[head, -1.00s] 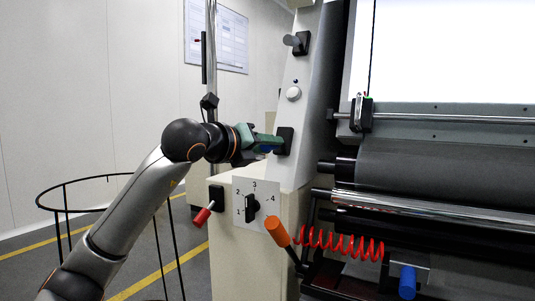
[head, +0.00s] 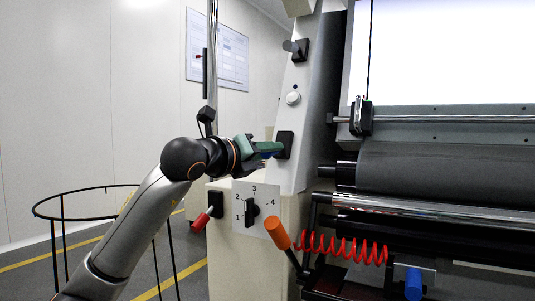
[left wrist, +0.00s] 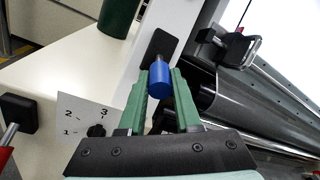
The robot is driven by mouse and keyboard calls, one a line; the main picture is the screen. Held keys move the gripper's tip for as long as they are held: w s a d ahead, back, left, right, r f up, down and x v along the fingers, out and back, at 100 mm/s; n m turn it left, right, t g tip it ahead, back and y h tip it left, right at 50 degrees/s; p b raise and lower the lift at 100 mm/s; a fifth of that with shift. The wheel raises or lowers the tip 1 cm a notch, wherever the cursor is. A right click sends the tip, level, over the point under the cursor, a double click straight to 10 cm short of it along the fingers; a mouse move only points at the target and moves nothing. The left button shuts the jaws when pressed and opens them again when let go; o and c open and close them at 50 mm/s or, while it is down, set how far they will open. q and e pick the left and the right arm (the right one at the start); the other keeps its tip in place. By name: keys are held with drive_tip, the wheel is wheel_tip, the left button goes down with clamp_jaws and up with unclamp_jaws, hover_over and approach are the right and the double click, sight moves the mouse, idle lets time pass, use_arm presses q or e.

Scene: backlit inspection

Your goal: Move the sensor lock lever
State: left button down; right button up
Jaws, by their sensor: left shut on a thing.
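My left gripper (head: 268,148) is at the black mounting plate (head: 284,145) on the pale slanted side frame of the machine. In the left wrist view its green fingers (left wrist: 160,92) are shut on a blue lever knob (left wrist: 160,78), which sticks out from the same black plate (left wrist: 159,48). In the head view the fingers hide most of the knob. No label shows which handle is the sensor lock lever; the blue one is the one I hold. My right gripper is in neither view.
Below my gripper are a red-handled lever (head: 201,220), a numbered dial plate (head: 268,217) and an orange handle (head: 277,232). A red coiled cable (head: 345,247) and a blue cylinder (head: 413,283) are lower right. Rollers (head: 440,165) fill the right. A black wire ring stand (head: 62,215) stands left.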

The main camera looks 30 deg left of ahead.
use_arm(q)
drive_tip(key=c, duration=0.6)
unclamp_jaws()
drive_tip(key=shift+s, duration=0.1)
drive_tip(key=s, duration=1.2)
drive_tip(key=shift+s+a+b, duration=0.2)
drive_tip(key=shift+a+b, duration=0.05)
drive_tip(key=shift+b, duration=0.1)
